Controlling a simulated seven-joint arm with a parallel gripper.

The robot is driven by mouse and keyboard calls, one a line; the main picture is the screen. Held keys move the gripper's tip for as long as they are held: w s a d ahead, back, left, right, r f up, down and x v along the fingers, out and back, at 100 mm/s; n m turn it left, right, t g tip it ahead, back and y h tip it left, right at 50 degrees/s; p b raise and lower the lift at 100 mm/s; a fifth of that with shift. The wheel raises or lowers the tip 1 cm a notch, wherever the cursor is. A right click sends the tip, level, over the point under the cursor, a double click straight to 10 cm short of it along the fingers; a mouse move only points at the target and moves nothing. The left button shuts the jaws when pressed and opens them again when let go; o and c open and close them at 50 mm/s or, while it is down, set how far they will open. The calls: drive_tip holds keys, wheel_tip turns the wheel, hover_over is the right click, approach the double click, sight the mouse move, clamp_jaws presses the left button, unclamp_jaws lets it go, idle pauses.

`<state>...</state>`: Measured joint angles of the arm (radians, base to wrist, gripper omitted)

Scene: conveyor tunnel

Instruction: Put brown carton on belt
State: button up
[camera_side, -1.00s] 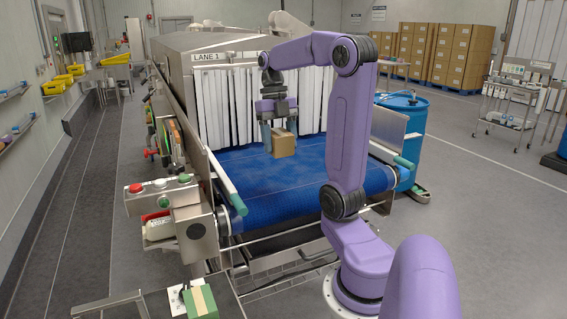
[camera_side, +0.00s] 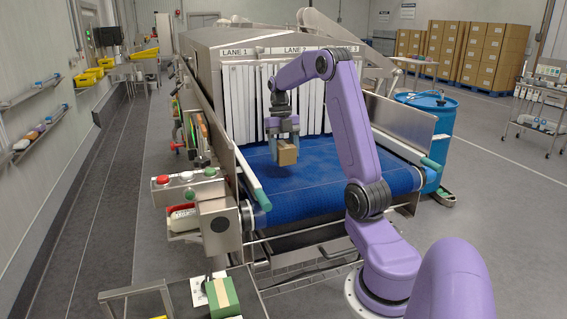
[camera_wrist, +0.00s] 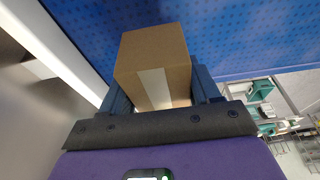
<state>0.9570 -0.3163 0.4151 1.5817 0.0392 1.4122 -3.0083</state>
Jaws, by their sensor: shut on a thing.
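The brown carton (camera_side: 286,153) is held in my gripper (camera_side: 283,135) over the blue belt (camera_side: 310,180), in front of the white strip curtain. In the wrist view the carton (camera_wrist: 155,62) sits between my two fingers (camera_wrist: 162,95), with a pale tape strip on its near face and the blue belt (camera_wrist: 240,35) behind it. A shadow lies on the belt below and left of the carton, so it appears to be above the surface. The carton looks nearly level in the side view.
White curtain strips (camera_side: 240,112) hang at the tunnel mouth behind the carton. Metal guards flank the belt on the left (camera_side: 225,150) and right (camera_side: 400,125). A green box (camera_side: 223,297) lies on a stand at front left. A blue drum (camera_side: 432,145) stands right. The belt is otherwise clear.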

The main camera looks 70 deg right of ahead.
sight(281, 142)
drive_tip(key=shift+w+d+f, duration=0.15)
drive_tip(key=shift+w+f, duration=0.1)
drive_tip(key=shift+f, duration=1.75)
drive_tip(key=shift+f, duration=0.15)
drive_tip(key=o, duration=1.5)
drive_tip(key=v, duration=1.2)
drive_tip(key=shift+d, duration=0.1)
drive_tip(key=shift+w, duration=0.1)
